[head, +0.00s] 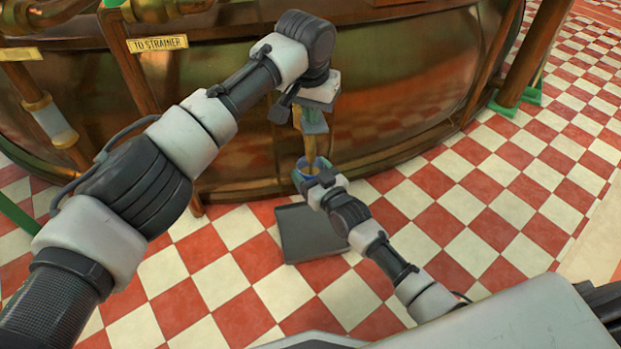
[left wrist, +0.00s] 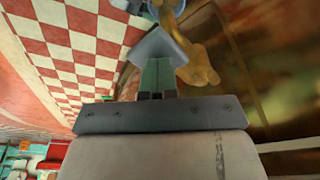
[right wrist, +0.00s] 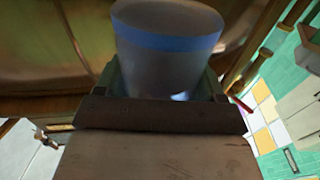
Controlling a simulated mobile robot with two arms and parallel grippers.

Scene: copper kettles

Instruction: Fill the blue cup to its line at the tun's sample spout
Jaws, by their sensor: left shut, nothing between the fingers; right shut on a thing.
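The blue cup (head: 299,178) is held by my right gripper (head: 322,181) below the brass sample spout (head: 308,140) at the tun's front. In the right wrist view the cup (right wrist: 168,60) looks upright and pale, with a blue band near its top. A golden strip reaches from the spout towards the cup mouth. I cannot tell spout metal from liquid there, nor the level against the line. My left gripper (head: 313,121) is shut and empty, pointing down right beside the spout. In the left wrist view the spout (left wrist: 197,65) is just beyond its fingers (left wrist: 157,80).
The copper tun (head: 400,100) fills the back. A dark grey tray (head: 308,240) lies on the red and white checked floor below the cup. A "TO STRAINER" sign (head: 158,43) and brass pipes stand at the left. The floor at the right (head: 480,215) is clear.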

